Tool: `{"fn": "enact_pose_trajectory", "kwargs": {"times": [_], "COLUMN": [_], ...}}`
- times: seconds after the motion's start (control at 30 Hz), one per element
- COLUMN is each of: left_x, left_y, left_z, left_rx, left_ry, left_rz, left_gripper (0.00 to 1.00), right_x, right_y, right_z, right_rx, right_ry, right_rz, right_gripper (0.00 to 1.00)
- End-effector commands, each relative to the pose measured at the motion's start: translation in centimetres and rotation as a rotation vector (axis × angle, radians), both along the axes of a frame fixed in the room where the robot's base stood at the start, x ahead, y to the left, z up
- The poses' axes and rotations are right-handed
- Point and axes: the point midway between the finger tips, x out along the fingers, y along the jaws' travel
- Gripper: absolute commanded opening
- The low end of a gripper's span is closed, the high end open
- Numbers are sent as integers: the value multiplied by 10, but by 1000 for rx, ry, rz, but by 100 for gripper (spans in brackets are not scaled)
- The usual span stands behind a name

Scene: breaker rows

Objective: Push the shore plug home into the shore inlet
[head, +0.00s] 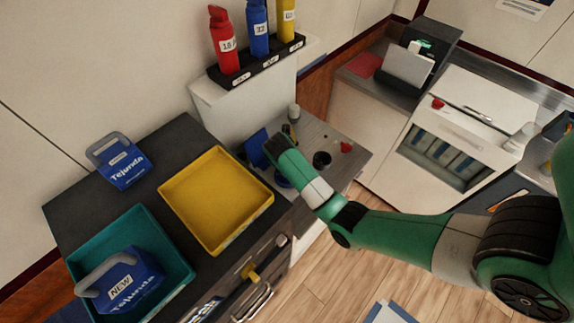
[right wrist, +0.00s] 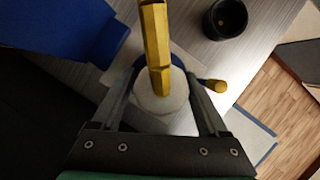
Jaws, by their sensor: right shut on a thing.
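My right gripper (right wrist: 160,75) is shut on what looks like the shore plug (right wrist: 159,103), a pale round body with a yellow six-sided shaft. Part of a blue ring shows behind it, between the fingers. In the head view, this gripper (head: 276,170) is low over the grey worktop, and my own arm hides most of the plug. A blue flap-like piece (head: 257,148) stands just left of the gripper; it also shows large in the right wrist view (right wrist: 70,25). I cannot clearly make out the shore inlet or how deep the plug sits. My left gripper is not in view.
A dark cup (head: 322,160) and a red piece (head: 346,147) stand right of the gripper. A yellow tray (head: 262,205) and a teal tray (head: 180,258) lie on the left cabinet. A bottle rack (head: 255,64) stands behind.

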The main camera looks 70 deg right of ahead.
Motion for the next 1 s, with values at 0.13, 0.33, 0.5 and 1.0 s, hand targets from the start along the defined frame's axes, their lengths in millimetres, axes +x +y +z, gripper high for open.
{"fn": "enact_pose_trajectory", "kwargs": {"times": [0.13, 0.33, 0.5, 1.0], "left_x": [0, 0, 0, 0], "left_y": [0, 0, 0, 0], "left_z": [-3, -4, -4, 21], "left_rx": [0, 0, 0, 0], "left_ry": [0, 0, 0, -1], "left_rz": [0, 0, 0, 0], "left_gripper": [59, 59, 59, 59], "right_x": [0, 1, 0, 10], "right_y": [0, 0, 0, 16], "right_z": [-4, -7, -7, 40], "right_rx": [-2, -2, -2, -4], "right_ry": [-3, -3, -2, -7], "right_rz": [0, 0, 1, 24], "right_gripper": [0, 79, 100, 100]}}
